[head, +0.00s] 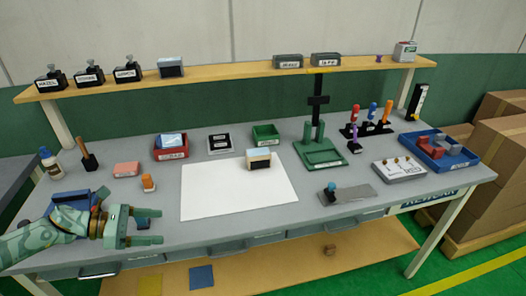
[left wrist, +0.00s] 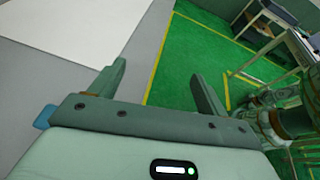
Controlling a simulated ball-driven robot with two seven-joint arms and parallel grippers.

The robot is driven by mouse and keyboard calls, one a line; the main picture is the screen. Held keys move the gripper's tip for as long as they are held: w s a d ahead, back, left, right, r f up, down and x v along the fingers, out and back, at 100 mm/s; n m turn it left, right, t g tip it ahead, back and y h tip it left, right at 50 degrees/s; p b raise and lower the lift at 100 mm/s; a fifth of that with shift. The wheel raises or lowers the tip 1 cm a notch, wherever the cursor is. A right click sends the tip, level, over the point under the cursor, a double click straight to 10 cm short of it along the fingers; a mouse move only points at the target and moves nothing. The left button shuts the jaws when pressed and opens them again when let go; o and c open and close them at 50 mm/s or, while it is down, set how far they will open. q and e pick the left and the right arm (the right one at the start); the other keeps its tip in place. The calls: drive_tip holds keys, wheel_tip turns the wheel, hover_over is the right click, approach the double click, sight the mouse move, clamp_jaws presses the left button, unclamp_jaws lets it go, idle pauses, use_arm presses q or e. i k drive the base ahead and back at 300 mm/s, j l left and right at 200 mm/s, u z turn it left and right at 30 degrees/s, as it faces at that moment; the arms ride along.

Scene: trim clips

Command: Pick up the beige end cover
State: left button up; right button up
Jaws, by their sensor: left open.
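A small cream-and-dark block (head: 259,158) stands near the top right edge of the white sheet (head: 225,198) on the grey bench. It may be the beige end cover, but it is too small to be sure. My left gripper (head: 151,226) is open and empty over the front left of the bench, left of the sheet and well apart from the block. In the left wrist view its two fingers (left wrist: 161,78) are spread with nothing between them. The sheet's corner (left wrist: 70,35) shows there too. My right gripper does not show.
A red bin (head: 171,154), a green tray (head: 265,139) and a green press stand (head: 321,155) stand behind the sheet. A blue tray (head: 438,147) sits at right. The sheet's front is clear.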

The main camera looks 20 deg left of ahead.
sight(261, 158)
drive_tip(key=i, duration=1.2)
